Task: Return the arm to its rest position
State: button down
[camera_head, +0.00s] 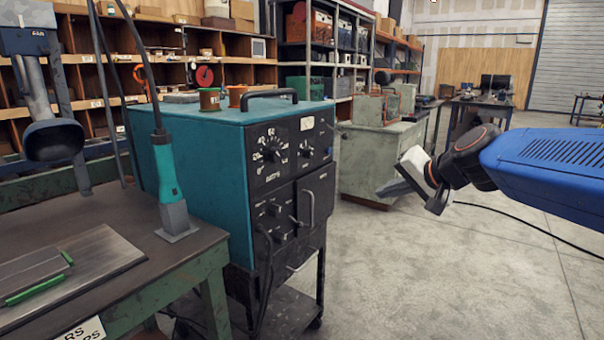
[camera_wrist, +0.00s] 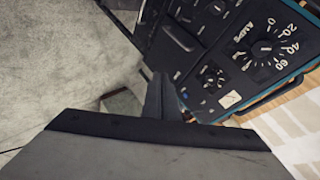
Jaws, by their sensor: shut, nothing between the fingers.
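My gripper (camera_head: 388,190) is at the right of the head view, at the end of my blue arm (camera_head: 550,163). It points left toward the teal welding machine (camera_head: 190,150) and is held in the air over open floor, apart from the machine. Its fingers are together and hold nothing. In the wrist view my gripper (camera_wrist: 160,88) shows as dark fingers close together. Beyond them is the machine's black panel (camera_wrist: 215,50), tilted in the picture, with an AMPS dial. No flanged pipe can be made out.
A workbench (camera_head: 190,243) at left carries a metal plate with green strips and a teal-handled tool (camera_head: 166,175) in a grey holder. A grey-green cabinet (camera_head: 375,160) stands behind my gripper. A black cable (camera_head: 535,222) shows below my arm.

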jog(key=s+d+f+n+g+h, duration=0.2)
jog(key=s+d+f+n, duration=0.1)
jog(key=s+f, duration=0.7)
jog(key=s+d+f+n+g+h, duration=0.3)
jog(key=s+f, duration=0.6)
jog(key=s, duration=0.9)
jog(key=shift+d+f, duration=0.35)
jog(key=shift+d, duration=0.25)
